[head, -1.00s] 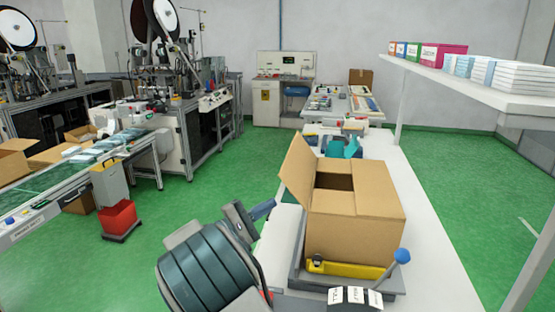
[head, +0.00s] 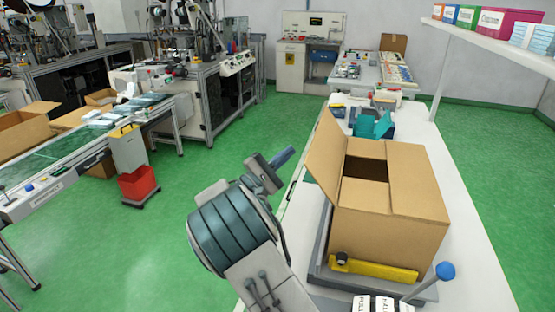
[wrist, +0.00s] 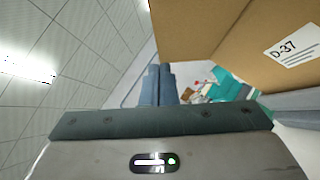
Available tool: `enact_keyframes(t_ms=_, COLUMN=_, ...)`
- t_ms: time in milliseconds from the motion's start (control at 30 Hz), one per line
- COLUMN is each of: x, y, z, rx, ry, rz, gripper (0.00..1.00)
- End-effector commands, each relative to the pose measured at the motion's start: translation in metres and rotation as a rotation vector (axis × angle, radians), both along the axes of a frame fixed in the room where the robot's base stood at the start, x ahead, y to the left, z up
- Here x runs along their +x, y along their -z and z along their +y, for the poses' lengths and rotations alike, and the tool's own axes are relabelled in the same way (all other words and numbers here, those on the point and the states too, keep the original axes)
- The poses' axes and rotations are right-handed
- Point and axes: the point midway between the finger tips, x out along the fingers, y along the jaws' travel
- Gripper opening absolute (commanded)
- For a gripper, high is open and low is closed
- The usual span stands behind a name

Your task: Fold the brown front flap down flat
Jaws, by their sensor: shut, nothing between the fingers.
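The brown cardboard box (head: 390,235) stands on the bench to the right of my gripper. Its brown flap (head: 325,155) stands up and leans outward at the box's left edge. Other top flaps lie flat, with a dark opening (head: 365,180) between them. My gripper (head: 284,156) is shut and empty, left of the raised flap with a gap visible between them in the head view. In the wrist view its blue fingers (wrist: 157,85) are together, and the brown cardboard (wrist: 270,35) with a D-37 label fills the upper right.
The box sits in a grey fixture with a yellow clamp bar (head: 375,270) and a blue-knobbed lever (head: 444,271) in front. Teal items (head: 373,125) lie behind the box. A shelf (head: 500,45) hangs at right. Open floor lies left of the bench.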

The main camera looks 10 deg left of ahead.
Motion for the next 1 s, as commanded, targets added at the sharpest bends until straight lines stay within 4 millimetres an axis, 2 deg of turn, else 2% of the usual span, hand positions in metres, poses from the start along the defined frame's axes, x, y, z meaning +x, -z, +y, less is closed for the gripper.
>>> enact_keyframes(t_ms=33, x=0.007, y=-0.008, z=-0.01, rx=0.001, ry=0.004, rz=-0.001, gripper=0.0)
enact_keyframes(t_ms=167, x=0.023, y=-0.019, z=-0.029, rx=-0.001, ry=0.004, rz=-0.001, gripper=0.0)
enact_keyframes(t_ms=400, x=0.017, y=-0.037, z=-0.054, rx=-0.001, ry=0.005, rz=0.001, gripper=0.0)
enact_keyframes(t_ms=600, x=0.016, y=-0.04, z=-0.06, rx=0.0, ry=0.006, rz=0.001, gripper=0.0)
enact_keyframes(t_ms=1000, x=0.016, y=-0.04, z=-0.059, rx=0.011, ry=0.003, rz=-0.001, gripper=0.0)
